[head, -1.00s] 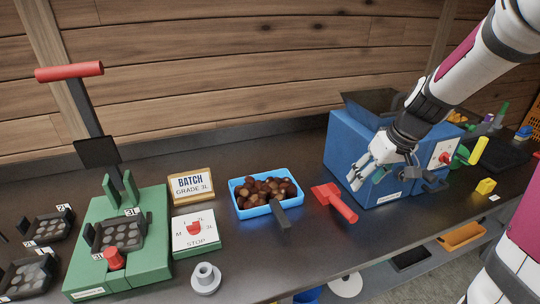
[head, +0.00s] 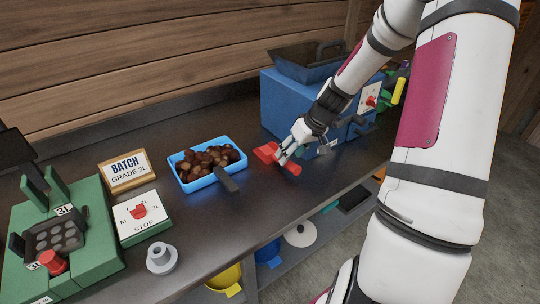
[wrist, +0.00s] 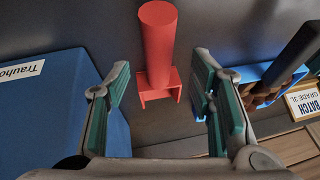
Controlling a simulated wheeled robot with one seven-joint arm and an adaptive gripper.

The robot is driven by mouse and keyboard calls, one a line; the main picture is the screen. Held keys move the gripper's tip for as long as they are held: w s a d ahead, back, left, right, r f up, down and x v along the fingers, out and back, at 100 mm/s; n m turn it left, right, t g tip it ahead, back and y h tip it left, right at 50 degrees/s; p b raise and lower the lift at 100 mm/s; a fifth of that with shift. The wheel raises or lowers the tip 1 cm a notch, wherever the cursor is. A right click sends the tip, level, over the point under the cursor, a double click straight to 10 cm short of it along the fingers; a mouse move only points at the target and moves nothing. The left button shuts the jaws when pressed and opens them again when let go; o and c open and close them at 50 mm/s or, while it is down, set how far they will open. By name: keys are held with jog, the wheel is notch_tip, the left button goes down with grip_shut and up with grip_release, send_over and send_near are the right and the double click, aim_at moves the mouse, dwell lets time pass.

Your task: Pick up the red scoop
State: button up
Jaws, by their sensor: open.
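The red scoop (head: 277,158) lies on the dark bench between the blue tray of chestnuts and the blue machine. In the wrist view the scoop (wrist: 158,45) has its thick round handle pointing away and its squared end nearer me, between the lines of my two fingers. My gripper (head: 286,156) is open, with its green-padded fingers (wrist: 160,95) spread on either side of the scoop's near end. In the head view the fingers cover part of the scoop. I cannot tell whether they touch it.
The blue machine (head: 285,105) stands close behind and right of the scoop. The blue tray (head: 196,184), holding chestnuts and with a dark handle, is to the left.

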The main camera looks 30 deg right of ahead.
jog(key=x, duration=0.5)
jog(key=shift+s+f, duration=0.15)
jog(key=shift+f, duration=0.05)
jog(key=shift+d, duration=0.1)
grip_shut()
